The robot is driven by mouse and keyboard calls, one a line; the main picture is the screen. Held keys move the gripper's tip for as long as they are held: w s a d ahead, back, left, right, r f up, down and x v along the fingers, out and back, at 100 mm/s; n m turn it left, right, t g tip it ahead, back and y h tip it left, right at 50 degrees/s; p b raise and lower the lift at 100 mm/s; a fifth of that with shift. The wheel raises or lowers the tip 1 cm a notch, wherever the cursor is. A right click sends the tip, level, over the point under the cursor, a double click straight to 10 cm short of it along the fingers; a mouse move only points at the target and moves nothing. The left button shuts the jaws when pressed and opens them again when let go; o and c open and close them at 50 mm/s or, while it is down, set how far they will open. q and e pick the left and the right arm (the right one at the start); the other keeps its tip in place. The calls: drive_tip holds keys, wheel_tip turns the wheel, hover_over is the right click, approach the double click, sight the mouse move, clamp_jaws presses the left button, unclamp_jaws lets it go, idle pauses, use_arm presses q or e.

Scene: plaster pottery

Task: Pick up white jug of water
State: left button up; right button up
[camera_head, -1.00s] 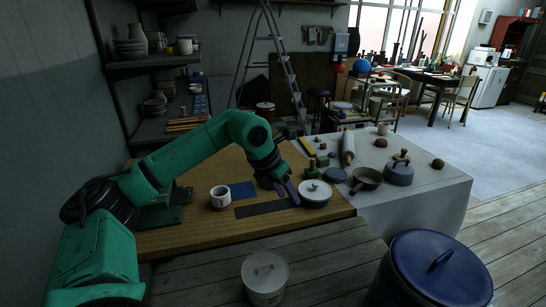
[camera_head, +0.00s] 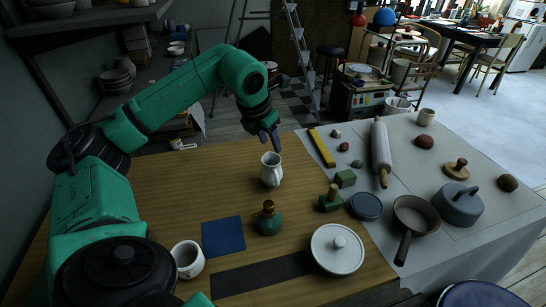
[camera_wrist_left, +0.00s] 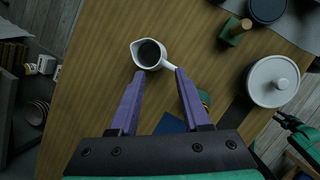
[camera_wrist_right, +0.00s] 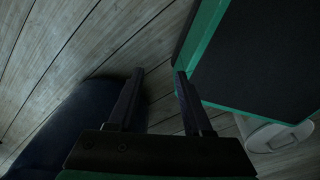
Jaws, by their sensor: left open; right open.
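The white jug (camera_head: 271,170) stands upright on the wooden table, near its far right part. In the left wrist view the jug (camera_wrist_left: 148,54) is seen from above, with a dark inside and its handle toward the lower right. My left gripper (camera_head: 268,142) is open above and just behind the jug in the head view. In the left wrist view its fingers (camera_wrist_left: 158,82) are spread, with the jug just beyond their tips and nothing between them. My right gripper (camera_wrist_right: 158,75) is open and empty, over the plank floor beside a dark blue shape.
A green bottle (camera_head: 269,219), a white mug (camera_head: 187,260), a blue mat (camera_head: 223,237) and a white lidded pot (camera_head: 337,249) are nearer on the table. Table left of the jug is clear.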

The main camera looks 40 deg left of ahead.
use_arm(q)
hover_over(278, 165)
drive_tip(key=s+d, duration=0.1)
drive_tip(key=s, duration=0.2)
wheel_tip(278, 165, down, 6)
drive_tip(key=shift+w+r+p, duration=0.1)
drive_tip(key=shift+w+p, duration=0.05)
drive_tip(key=shift+p, duration=0.25)
drive_tip(key=x, duration=0.4)
drive_tip(key=p+x, duration=0.1)
drive_tip(key=x, duration=0.2)
drive_tip(key=shift+a, duration=0.25)
drive_tip(key=shift+w+a+f, duration=0.1)
drive_tip(key=shift+w+f, duration=0.1)
drive_tip(key=shift+r, duration=0.1)
clamp_jaws()
use_arm(e)
drive_tip(key=shift+s+d+r, duration=0.3)
drive_tip(key=shift+s+r, duration=0.45)
drive_tip(key=shift+r, duration=0.15)
drive_tip(key=shift+d, duration=0.2)
